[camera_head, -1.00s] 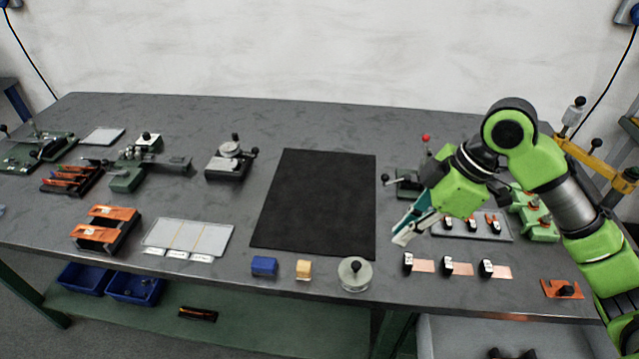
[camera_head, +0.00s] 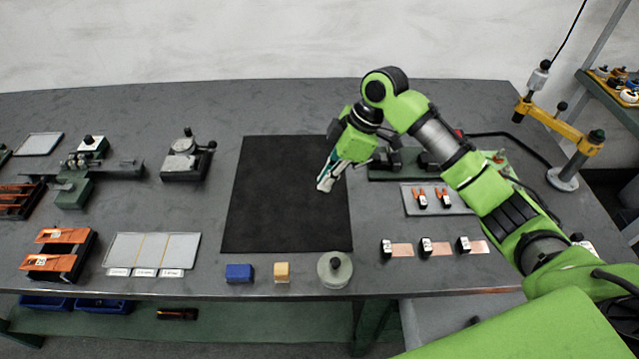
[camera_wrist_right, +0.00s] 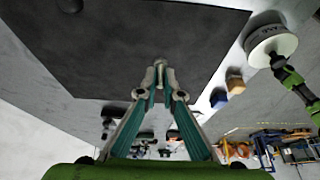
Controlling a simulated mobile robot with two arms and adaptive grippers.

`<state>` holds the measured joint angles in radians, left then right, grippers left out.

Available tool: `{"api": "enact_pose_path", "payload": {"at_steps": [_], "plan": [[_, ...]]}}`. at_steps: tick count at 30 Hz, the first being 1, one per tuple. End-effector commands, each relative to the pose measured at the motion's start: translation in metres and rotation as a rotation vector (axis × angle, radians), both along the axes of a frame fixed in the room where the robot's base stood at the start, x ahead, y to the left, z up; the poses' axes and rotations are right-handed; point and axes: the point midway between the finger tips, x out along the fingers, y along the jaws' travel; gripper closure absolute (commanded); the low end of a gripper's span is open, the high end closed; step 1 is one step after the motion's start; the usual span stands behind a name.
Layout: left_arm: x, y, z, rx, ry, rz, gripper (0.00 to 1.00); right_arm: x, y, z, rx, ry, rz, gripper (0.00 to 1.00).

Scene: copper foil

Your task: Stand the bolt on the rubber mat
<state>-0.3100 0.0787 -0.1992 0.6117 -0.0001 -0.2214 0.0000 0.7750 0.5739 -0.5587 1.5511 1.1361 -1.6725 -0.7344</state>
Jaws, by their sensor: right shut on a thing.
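The black rubber mat (camera_head: 280,200) lies flat on the grey workbench, its surface bare in the head view. My right gripper (camera_head: 326,184) reaches in from the right and is over the right part of the mat, pointing down. In the right wrist view the fingers of my right gripper (camera_wrist_right: 160,70) are closed together at the tips. A small grey piece, which I take to be the bolt (camera_wrist_right: 159,63), shows between them, mostly hidden by the fingers. The mat (camera_wrist_right: 120,35) fills the background beyond the tips. I cannot tell the height above it. My left gripper is out of view.
Copper strips (camera_head: 402,250) with black-and-white ends lie to the right. A light three-part tray (camera_head: 152,252) is at the left.

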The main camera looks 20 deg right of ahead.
Motion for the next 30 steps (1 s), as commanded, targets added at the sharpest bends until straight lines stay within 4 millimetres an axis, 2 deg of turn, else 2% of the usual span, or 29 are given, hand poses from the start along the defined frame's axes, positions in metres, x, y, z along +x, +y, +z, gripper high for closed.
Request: {"api": "enact_pose_path", "payload": {"at_steps": [3,8,16,28,30], "plan": [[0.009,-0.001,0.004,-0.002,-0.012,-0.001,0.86,0.013,0.005,-0.014,0.001,0.000,-0.001,1.00],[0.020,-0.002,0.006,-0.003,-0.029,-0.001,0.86,0.020,0.007,-0.024,0.000,-0.002,0.000,1.00],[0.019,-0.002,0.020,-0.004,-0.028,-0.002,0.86,0.023,0.008,-0.056,-0.001,0.000,-0.001,1.00],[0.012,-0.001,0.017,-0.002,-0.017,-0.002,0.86,0.024,0.008,-0.063,0.000,-0.003,-0.001,1.00],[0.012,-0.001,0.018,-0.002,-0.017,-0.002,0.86,0.024,0.008,-0.062,0.000,-0.003,-0.001,0.77]]}}
